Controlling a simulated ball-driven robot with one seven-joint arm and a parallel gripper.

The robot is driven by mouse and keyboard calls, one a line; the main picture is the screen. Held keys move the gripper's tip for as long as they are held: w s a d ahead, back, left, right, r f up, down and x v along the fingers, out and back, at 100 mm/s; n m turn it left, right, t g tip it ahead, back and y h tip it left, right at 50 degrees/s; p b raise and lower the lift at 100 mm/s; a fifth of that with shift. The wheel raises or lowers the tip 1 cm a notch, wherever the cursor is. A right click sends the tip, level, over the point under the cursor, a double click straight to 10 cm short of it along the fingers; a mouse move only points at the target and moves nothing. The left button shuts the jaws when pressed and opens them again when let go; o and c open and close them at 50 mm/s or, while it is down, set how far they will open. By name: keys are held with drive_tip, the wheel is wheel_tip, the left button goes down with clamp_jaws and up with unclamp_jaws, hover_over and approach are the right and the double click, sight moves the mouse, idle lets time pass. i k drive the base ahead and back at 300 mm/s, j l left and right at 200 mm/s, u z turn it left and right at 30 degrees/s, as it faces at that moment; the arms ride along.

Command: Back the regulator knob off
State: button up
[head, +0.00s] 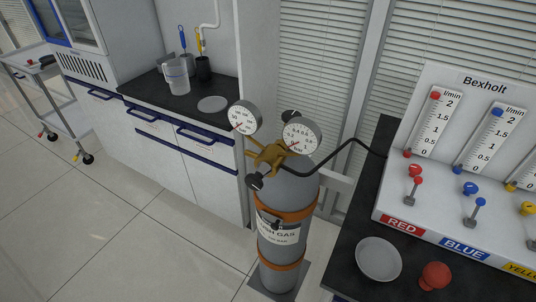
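A grey gas cylinder (284,190) stands upright on the floor in the middle of the head view, with orange straps around it. A brass regulator (268,157) sits on its top. A black knob (255,182) is on the regulator's near, lower-left side; I take it as the regulator knob. Another black knob (291,115) shows behind the gauges. The left gauge (245,117) and the right gauge (301,134) face me, each with a red needle low on the left of its dial. My gripper is not in this view.
A black hose (350,147) runs from the regulator to the right-hand bench. A flowmeter panel (450,185) with coloured valves stands there, with a white dish (379,259) and a red knob-like object (435,276) in front. A lab counter (165,105) is behind left.

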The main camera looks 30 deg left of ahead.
sight(253, 181)
drive_tip(key=j+u, duration=0.2)
drive_tip(key=u, duration=0.2)
drive_tip(key=j+u, duration=0.25)
drive_tip(key=u, duration=0.15)
drive_tip(key=j+u, duration=0.35)
drive_tip(key=k+l, duration=0.05)
drive_tip(key=l, duration=0.05)
